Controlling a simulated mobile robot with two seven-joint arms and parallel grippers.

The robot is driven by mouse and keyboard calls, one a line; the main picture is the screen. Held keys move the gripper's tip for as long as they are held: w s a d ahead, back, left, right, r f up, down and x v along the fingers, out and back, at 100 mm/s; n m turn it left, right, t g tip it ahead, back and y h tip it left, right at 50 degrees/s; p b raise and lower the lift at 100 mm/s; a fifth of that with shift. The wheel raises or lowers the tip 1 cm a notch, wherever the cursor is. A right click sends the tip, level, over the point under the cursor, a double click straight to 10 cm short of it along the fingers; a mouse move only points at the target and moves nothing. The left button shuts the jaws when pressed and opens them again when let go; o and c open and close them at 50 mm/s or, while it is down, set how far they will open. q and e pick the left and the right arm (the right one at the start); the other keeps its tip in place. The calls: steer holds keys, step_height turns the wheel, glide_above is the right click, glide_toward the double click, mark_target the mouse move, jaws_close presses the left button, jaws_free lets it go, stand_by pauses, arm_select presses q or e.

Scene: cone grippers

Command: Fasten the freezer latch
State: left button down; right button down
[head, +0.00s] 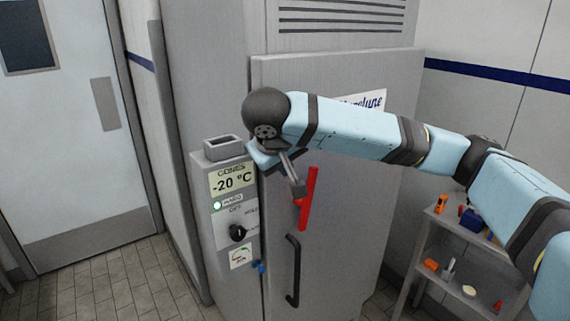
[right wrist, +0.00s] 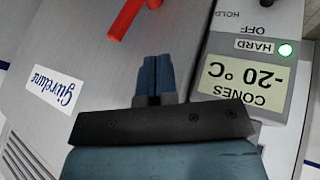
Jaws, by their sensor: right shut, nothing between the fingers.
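The freezer door (head: 345,165) looks closed against the grey cabinet. Its red latch lever (head: 310,200) stands nearly upright, top leaning slightly right, with a short red stub to its left. The lever also shows at the top of the right wrist view (right wrist: 124,22). My right gripper (head: 299,189) is shut and empty, pointing down just left of the lever. In the right wrist view its blue fingertips (right wrist: 156,62) appear short of the lever, with a gap between. The head view does not settle contact. My left gripper is out of view.
A black door handle (head: 293,270) is below the latch. A control box (head: 232,215) with a -20 °C label, green light and black knob stands left of the door. A shelf (head: 425,250) with small objects is at right. Tiled floor is clear at left.

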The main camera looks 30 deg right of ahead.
steer(key=x, duration=0.7)
steer(key=shift+d, duration=0.1)
steer(key=d, duration=0.3)
steer(key=shift+w+d+f+p, duration=0.1)
steer(key=shift+d+f+p, duration=0.15)
steer(key=shift+d+p, duration=0.1)
steer(key=shift+d, duration=0.1)
